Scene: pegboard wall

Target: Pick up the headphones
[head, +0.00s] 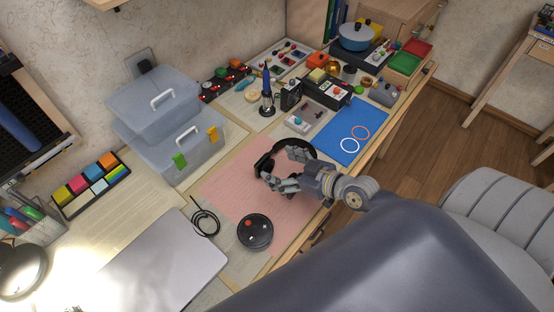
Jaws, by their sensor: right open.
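The headphones (309,146) are black and lie on the pink mat (225,190) on the desk. Their curved band shows behind my right gripper, and a dark ear cup (264,165) shows at its left. My right gripper (277,168) is open at the headphones, with its fingers over or beside them. The fingers hide part of the headphones, and I cannot tell if they touch. My left gripper is not in view.
A round black device (255,232) and a coiled black cable (205,222) lie near the mat. A silver laptop (155,270) is at front left. Clear plastic boxes (155,110) stand behind. A blue mat (352,130) with two rings lies to the right. A grey chair (500,220) stands at right.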

